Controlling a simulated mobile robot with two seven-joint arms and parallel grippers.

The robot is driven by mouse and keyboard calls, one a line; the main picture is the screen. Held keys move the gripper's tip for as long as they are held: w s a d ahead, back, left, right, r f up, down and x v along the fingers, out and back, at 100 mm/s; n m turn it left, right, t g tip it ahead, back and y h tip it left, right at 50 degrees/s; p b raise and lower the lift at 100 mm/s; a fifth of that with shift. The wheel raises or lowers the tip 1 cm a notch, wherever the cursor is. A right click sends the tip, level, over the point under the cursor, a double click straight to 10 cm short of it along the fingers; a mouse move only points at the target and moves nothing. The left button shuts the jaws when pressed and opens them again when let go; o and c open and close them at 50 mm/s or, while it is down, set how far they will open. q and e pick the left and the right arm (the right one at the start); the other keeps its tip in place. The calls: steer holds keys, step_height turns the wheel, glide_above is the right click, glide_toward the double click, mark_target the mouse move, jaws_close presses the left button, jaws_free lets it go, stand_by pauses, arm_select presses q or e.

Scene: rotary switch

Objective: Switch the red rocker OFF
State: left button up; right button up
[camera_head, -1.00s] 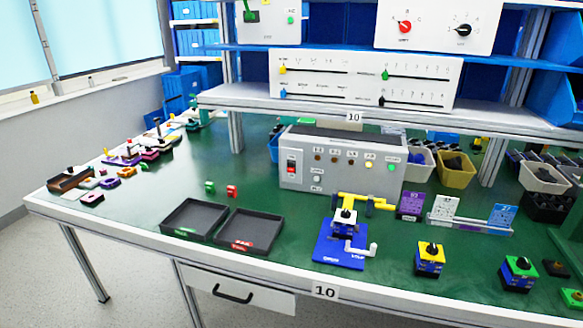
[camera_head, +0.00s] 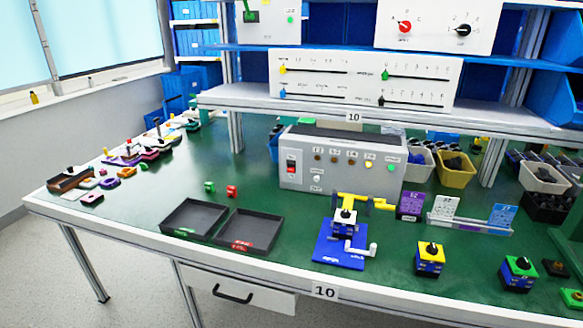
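The red rocker (camera_head: 291,165) is on the left end of the front face of a grey control box (camera_head: 330,178). The box stands on the green bench, towards the back. The rocker is small in the head view, and I cannot tell which way it is tipped. A yellow lamp (camera_head: 370,164) and a green lamp (camera_head: 391,168) look bright on the same face. Neither of my grippers is in view.
Two black trays (camera_head: 194,219) lie left of a blue fixture (camera_head: 340,250) holding a rotary switch. Yellow-topped (camera_head: 430,255) and green-topped switches stand to the right. A shelf (camera_head: 330,108) overhangs the bench behind the box. The bench between the box and trays is mostly clear.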

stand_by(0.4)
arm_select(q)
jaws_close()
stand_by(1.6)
